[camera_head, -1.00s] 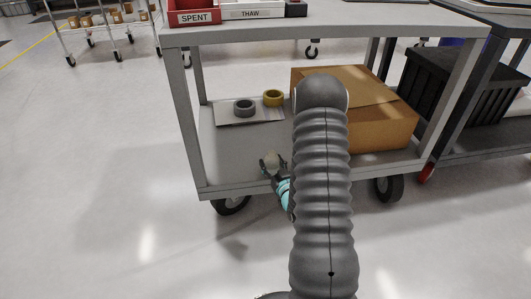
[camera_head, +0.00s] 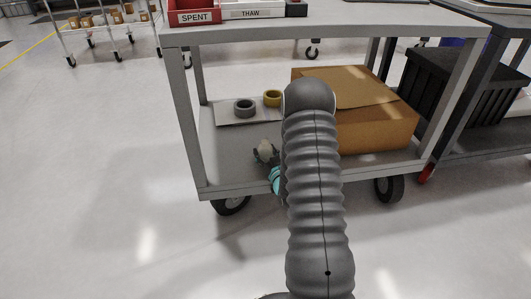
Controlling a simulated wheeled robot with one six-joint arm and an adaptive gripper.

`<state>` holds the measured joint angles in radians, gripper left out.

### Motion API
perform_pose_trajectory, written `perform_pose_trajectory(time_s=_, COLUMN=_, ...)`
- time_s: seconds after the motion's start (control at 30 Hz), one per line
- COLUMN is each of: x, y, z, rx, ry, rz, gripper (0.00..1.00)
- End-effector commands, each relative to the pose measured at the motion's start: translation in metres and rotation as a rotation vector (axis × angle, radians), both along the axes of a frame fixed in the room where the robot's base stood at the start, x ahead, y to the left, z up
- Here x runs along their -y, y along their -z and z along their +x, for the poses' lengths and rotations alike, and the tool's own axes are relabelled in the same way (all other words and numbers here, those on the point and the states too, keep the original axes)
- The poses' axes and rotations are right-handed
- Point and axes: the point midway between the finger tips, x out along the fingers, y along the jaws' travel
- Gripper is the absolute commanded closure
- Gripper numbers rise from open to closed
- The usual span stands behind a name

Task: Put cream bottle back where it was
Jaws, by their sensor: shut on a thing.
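A small cream bottle (camera_head: 265,147) is held in my gripper (camera_head: 264,155) over the cart's lower shelf (camera_head: 228,166). The bottle is in front of the tape rolls and left of the cardboard box. The gripper's dark fingers close around the bottle, and its teal part shows just behind them. My ribbed grey arm hides the rest of the gripper and part of the shelf. I cannot tell whether the bottle touches the shelf.
A grey tape roll (camera_head: 245,108) and a yellow tape roll (camera_head: 272,98) sit on a flat sheet (camera_head: 224,114) at the shelf's back left. A cardboard box (camera_head: 375,125) fills the right side. The cart's top (camera_head: 350,28) overhangs the shelf. The front left shelf is clear.

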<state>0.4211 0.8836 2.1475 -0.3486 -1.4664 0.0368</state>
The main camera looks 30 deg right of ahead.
Motion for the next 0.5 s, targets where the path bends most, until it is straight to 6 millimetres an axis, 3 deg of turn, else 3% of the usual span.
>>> perform_pose_trajectory(time_s=0.03, x=0.0, y=0.0029, z=0.0, rx=0.001, ry=0.0, rz=0.0, gripper=0.91)
perform_pose_trajectory(time_s=0.07, x=0.0, y=0.0016, z=-0.0001, rx=0.0, ry=0.0, rz=0.0, gripper=0.37)
perform_pose_trajectory(time_s=0.13, x=0.0, y=0.0014, z=-0.0002, rx=0.0, ry=0.0, rz=0.0, gripper=0.2)
perform_pose_trajectory(time_s=0.5, x=0.0, y=-0.0016, z=-0.0002, rx=0.0, ry=0.0, rz=0.0, gripper=0.2)
